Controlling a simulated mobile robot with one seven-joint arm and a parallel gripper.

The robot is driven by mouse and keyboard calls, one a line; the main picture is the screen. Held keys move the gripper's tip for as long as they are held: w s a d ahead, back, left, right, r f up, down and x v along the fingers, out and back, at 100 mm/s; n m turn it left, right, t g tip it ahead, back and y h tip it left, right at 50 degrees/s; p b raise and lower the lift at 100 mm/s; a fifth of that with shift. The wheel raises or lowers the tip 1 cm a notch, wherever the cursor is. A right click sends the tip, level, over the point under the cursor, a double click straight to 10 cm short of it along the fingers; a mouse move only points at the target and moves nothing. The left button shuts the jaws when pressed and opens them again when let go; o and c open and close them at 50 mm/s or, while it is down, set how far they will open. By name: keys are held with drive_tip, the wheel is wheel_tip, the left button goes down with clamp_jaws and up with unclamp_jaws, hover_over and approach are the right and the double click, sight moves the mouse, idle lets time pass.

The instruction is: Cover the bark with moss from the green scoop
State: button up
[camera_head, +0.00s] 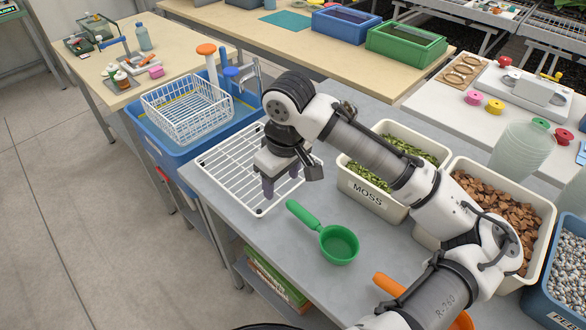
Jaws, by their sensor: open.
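A green scoop (338,243) lies on the grey bench, its handle pointing up and left toward my gripper. The inside of its bowl looks empty. A white tub labelled MOSS (366,196) holds green moss (372,177), partly hidden behind my arm. A white tub of brown bark (503,212) stands to its right, also partly covered by my arm. My gripper (281,186) is open and empty, pointing down above the white wire rack, left of and beyond the scoop handle.
A white wire rack (216,165) lies at the bench's left edge. An orange-handled tool (388,285) lies partly under my arm. A blue tub of grey gravel (570,272) stands at right. A blue sink (172,150) holds a white wire basket (190,113).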

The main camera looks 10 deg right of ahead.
sight(301, 210)
drive_tip(key=shift+m+g+h, duration=0.3)
drive_tip(key=shift+m+g, duration=0.2)
drive_tip(key=shift+g, duration=0.1)
drive_tip(key=d, duration=0.1)
drive_tip(key=s+d, duration=0.2)
drive_tip(key=d, duration=0.1)
drive_tip(key=shift+f, duration=0.35)
wheel_tip(301, 210, down, 5)
drive_tip(key=b, duration=0.4)
drive_tip(key=shift+r+b, duration=0.1)
drive_tip(key=shift+b, duration=0.25)
drive_tip(key=shift+a, duration=0.1)
drive_tip(key=shift+f+b, duration=1.55)
drive_tip(key=shift+f, duration=0.95)
drive_tip(key=shift+r, duration=0.1)
drive_tip(key=shift+c, duration=0.2)
